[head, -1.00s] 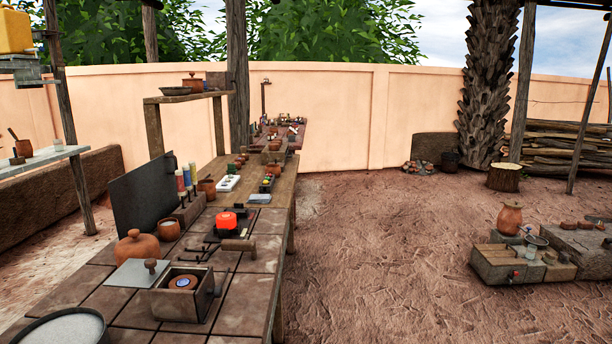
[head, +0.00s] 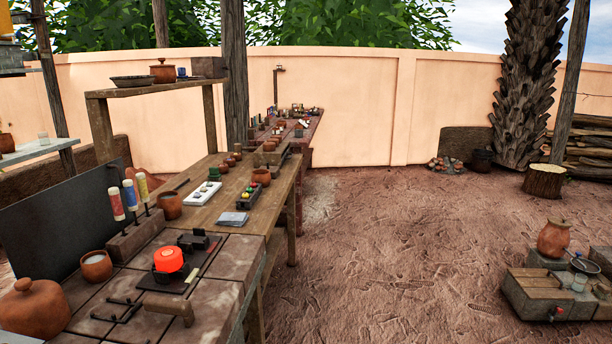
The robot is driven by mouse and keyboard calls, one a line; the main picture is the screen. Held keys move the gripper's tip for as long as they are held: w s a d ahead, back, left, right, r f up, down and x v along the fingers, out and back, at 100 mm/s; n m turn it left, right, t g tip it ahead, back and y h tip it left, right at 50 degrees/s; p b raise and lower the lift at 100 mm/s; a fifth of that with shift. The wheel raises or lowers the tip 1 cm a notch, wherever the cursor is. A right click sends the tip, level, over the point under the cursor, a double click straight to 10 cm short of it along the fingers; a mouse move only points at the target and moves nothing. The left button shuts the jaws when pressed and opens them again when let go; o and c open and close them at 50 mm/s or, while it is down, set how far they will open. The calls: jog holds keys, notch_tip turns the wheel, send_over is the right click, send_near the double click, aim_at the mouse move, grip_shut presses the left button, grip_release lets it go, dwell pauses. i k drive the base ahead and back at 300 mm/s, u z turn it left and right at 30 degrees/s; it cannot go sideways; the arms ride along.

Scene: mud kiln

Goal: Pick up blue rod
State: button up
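Three upright rods with coloured handles stand in a dark wooden block (head: 135,236) on the left side of the tiled bench. The front one (head: 116,205) is red and the rear one (head: 142,187) is yellow. The middle one (head: 130,195) looks bluish with a pale part, and it may be the blue rod. Small upright coloured items (head: 262,124) also stand on the far table, too small to tell apart. My gripper is not in view.
A glowing orange-red pot (head: 168,260) sits on the tiled bench (head: 215,300) near a dark panel (head: 60,225). A clay lidded jar (head: 33,308) stands at the front left. The wooden table (head: 225,200) runs on behind. Open dirt ground (head: 390,250) lies to the right.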

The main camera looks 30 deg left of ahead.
aim_at(128, 185)
jog(key=z, duration=0.05)
jog(key=i, duration=2.15)
jog(key=u, duration=3.4)
jog(key=i, duration=1)
jog(key=z, duration=0.05)
